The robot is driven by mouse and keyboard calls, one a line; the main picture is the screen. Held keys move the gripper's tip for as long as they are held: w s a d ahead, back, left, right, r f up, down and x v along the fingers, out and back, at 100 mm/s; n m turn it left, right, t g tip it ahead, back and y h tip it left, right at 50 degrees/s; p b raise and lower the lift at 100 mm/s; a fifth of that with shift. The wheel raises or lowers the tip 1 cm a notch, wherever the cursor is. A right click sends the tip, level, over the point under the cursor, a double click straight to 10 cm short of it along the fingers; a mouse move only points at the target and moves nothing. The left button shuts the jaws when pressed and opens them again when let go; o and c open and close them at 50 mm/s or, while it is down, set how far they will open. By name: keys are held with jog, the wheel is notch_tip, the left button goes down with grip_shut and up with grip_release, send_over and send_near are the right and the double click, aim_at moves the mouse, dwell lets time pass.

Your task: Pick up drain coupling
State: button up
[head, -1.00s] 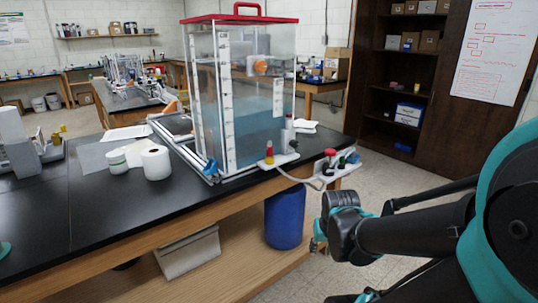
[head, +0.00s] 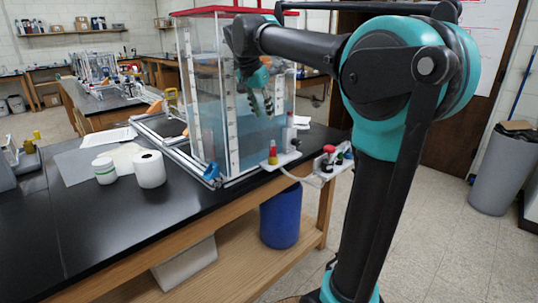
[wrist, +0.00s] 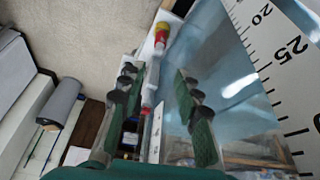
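I cannot tell for certain which part is the drain coupling. A red and yellow fitting (head: 273,156) stands on a white ledge (head: 283,163) at the clear tank's (head: 207,112) lower front; a red and yellow part also shows in the wrist view (wrist: 160,36). A blue fitting (head: 211,172) sits at the tank's near lower corner. My gripper (head: 260,104) is in front of the tank, above the ledge, fingers pointing down. In the wrist view my gripper (wrist: 156,75) has its dark green fingers wide apart with nothing held between them.
A small panel with a red knob (head: 328,150) juts from the bench's right end. A white roll (head: 149,169) and a white jar (head: 104,171) stand left of the tank. The black bench top (head: 95,235) is clear at front. A blue barrel (head: 281,217) stands below.

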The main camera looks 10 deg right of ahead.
aim_at(272, 146)
jog(key=x, duration=1.7)
jog(key=shift+s+a, duration=0.1)
jog(key=shift+c, duration=0.4)
grip_shut()
